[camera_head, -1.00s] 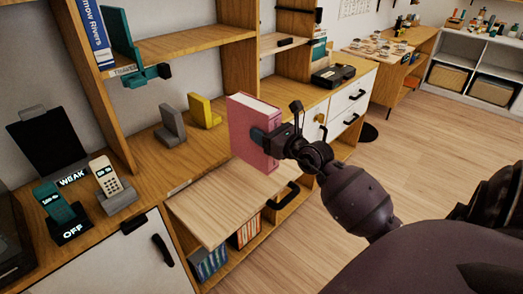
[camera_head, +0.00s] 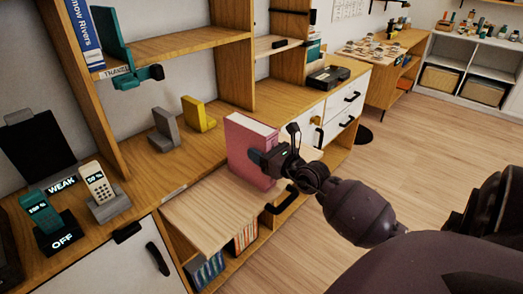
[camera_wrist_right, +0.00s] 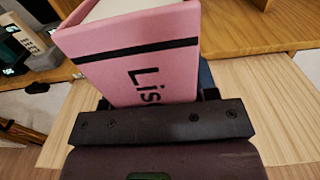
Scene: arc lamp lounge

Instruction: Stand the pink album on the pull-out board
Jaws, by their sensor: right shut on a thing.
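The pink album (camera_head: 250,150) is upright in my right gripper (camera_head: 268,160), with its white page edges up. It stands over the back right part of the pale wooden pull-out board (camera_head: 212,212). Its lower edge is at or close to the board; I cannot tell whether it touches. In the right wrist view the album (camera_wrist_right: 130,75) shows a black band and dark lettering, and tilts slightly in the picture. The board (camera_wrist_right: 268,105) shows bare on both sides of it. My right gripper is shut on the album. My left gripper is not in view.
A grey bookend (camera_head: 166,130) and a yellow bookend (camera_head: 198,114) stand on the counter behind. Phones on docks (camera_head: 101,188) are at the left. A black box (camera_head: 331,77) sits to the right. The board's front left is clear, above a shelf of books (camera_head: 205,270).

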